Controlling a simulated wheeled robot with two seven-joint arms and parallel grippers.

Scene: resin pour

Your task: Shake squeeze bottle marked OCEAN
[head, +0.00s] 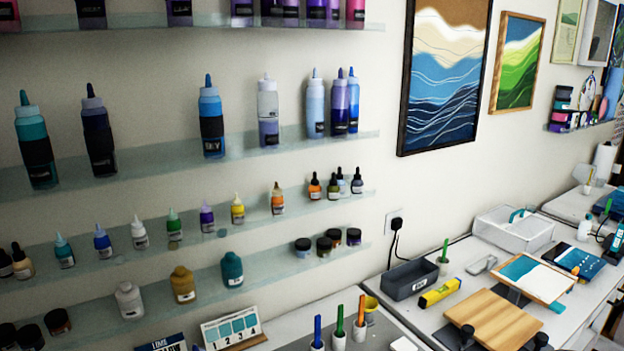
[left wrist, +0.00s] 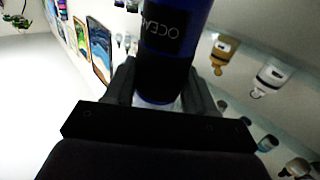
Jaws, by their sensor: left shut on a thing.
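The squeeze bottle marked OCEAN (left wrist: 168,62) shows in the left wrist view. It is dark blue with a black label, and the lettering appears upside down in that picture, as do the shelf bottles behind it. My left gripper (left wrist: 165,92) is shut on it, one dark finger on each side. Neither gripper nor the held bottle shows in the head view.
Wall shelves hold squeeze bottles, including a blue one (head: 210,125) and a teal one (head: 36,145), and small dropper bottles (head: 277,200). A workbench at right carries a dark bin (head: 409,281), a yellow tool (head: 440,292) and a wooden board (head: 492,318). Framed art (head: 445,80) hangs above.

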